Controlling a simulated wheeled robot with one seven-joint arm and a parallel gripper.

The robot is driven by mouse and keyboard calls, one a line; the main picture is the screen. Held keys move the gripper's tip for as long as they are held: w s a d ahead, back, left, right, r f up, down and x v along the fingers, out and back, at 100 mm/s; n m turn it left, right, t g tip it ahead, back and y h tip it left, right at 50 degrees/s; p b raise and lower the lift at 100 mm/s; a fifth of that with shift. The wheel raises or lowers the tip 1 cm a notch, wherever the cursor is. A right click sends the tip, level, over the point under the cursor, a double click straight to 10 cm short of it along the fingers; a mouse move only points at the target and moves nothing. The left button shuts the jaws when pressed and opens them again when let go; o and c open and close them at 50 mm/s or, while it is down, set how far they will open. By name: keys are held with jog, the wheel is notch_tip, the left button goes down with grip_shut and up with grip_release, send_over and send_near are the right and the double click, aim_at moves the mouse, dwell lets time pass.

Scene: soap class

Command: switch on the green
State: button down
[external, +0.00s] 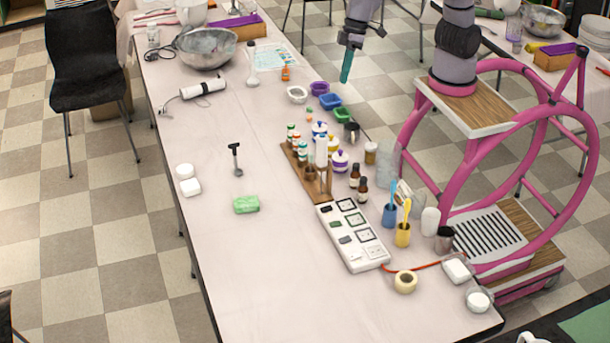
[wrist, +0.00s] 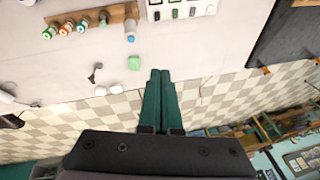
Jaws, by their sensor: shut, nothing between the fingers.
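A white power strip (external: 352,250) lies on the table's right half, with sockets along one side and small switches along the other. One switch looks green (external: 335,224); whether it is on is too small to tell. The strip also shows at the top edge of the wrist view (wrist: 195,14), partly cut off. My gripper (external: 346,78) has teal fingers and hangs past the table's far right edge, well away from the strip. In the wrist view its fingers (wrist: 160,75) are together, empty and touching nothing.
A wooden rack (external: 322,190) with several bottles stands just behind the strip. Cups with brushes (external: 402,232), brown bottles (external: 362,188) and a tape roll (external: 405,281) crowd its right side.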

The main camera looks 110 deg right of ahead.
jog(key=w+a+f+n+g+h, duration=0.1)
jog(key=w+a+f, duration=0.25)
jog(key=f, duration=0.25)
jog(key=w+a+f, duration=0.2)
jog(key=a+f, duration=0.2)
jog(key=f, duration=0.3)
jog(key=n+g, duration=0.1)
send_over(332, 224)
jog(key=s, duration=0.2)
notch_tip(332, 224, down, 12)
jog(key=shift+f+h, duration=0.2)
jog(key=shift+h, duration=0.2)
jog(key=shift+f, duration=0.1)
jog(key=f, duration=0.4)
jog(key=w+f, duration=0.1)
jog(key=f, duration=0.8)
jog(key=shift+w+f, duration=0.3)
jog(key=shift+w, duration=0.1)
jog(key=shift+f, duration=0.2)
